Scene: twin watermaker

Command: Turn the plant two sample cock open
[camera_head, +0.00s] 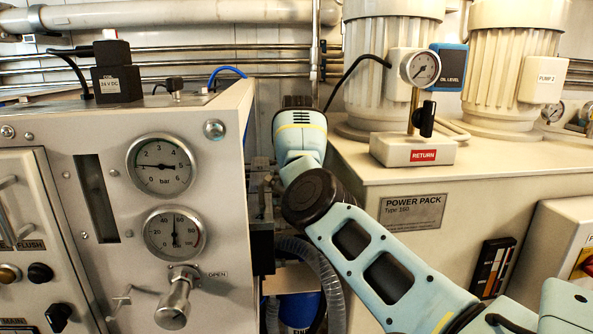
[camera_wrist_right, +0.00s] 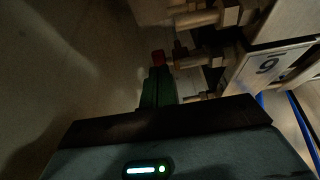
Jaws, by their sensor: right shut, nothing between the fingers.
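My right gripper (camera_wrist_right: 158,80) shows in the right wrist view as two dark green fingers, shut together with nothing between them. Its tips are at or close to a small red piece (camera_wrist_right: 158,57) beside a brass-coloured fitting (camera_wrist_right: 190,62). I cannot tell whether they touch. This may be the sample cock, but the view is dark and no label confirms it. In the head view my right arm reaches into the gap between the gauge cabinet and the power pack; its fingers are hidden there. My left gripper is not in view.
The gauge cabinet (camera_head: 205,120) stands left of the gap, the power pack (camera_head: 490,200) right. A clear ribbed hose (camera_head: 325,275) hangs below my arm. In the wrist view, more brass fittings (camera_wrist_right: 195,18), a numbered plate (camera_wrist_right: 270,68) and blue lines (camera_wrist_right: 300,120) lie close by.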

